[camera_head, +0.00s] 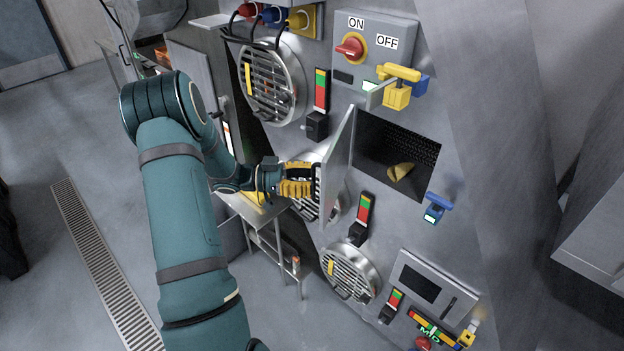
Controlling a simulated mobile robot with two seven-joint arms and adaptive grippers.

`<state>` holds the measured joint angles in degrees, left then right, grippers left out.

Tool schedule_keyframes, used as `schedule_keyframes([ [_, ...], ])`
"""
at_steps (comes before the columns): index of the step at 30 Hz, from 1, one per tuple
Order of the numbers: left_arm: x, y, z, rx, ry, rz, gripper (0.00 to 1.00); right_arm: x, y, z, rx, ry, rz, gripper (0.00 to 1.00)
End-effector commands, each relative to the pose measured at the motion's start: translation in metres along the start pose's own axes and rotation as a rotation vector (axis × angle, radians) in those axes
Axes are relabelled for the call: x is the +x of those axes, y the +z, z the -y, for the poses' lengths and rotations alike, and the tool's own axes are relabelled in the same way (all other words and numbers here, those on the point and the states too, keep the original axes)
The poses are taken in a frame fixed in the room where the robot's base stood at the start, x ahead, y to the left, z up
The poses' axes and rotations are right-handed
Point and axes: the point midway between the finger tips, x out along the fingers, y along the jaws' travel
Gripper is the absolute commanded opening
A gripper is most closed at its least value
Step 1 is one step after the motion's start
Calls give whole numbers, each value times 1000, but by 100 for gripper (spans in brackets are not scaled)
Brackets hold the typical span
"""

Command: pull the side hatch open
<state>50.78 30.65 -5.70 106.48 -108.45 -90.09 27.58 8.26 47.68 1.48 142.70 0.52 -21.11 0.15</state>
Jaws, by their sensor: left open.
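The side hatch (339,168) is a flat grey door on the machine's sloped front. It stands swung out at the left edge of a dark rectangular opening (375,145) with mesh inside. A yellow chip-like piece (400,171) lies in the opening. My left gripper (308,181), with yellow and black fingers, is open at the left, outer face of the hatch. Its fingertips are partly hidden, so I cannot tell whether they touch the door. My right gripper is out of view.
A switch box with a red knob (351,46) and a yellow latch (397,88) sit above the opening. A blue latch (436,207) is at its lower right. Round vents (272,82) are on the left. A small metal table (250,212) stands below my gripper.

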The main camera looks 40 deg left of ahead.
Motion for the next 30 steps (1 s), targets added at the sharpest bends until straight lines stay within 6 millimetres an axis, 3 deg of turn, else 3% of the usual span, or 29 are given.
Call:
schedule_keyframes([
  [9, -62, 0, -1, 2, -2, 4, 41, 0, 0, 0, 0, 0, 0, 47],
  [15, -92, -1, -2, 2, 1, 4, 41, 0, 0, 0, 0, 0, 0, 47],
  [21, -104, -2, -3, 0, 2, 4, 41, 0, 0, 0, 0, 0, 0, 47],
  [29, -104, -2, -3, 1, 3, 4, 44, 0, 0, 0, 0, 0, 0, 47],
  [30, -104, -2, -3, 1, 3, 3, 30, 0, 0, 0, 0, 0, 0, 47],
])
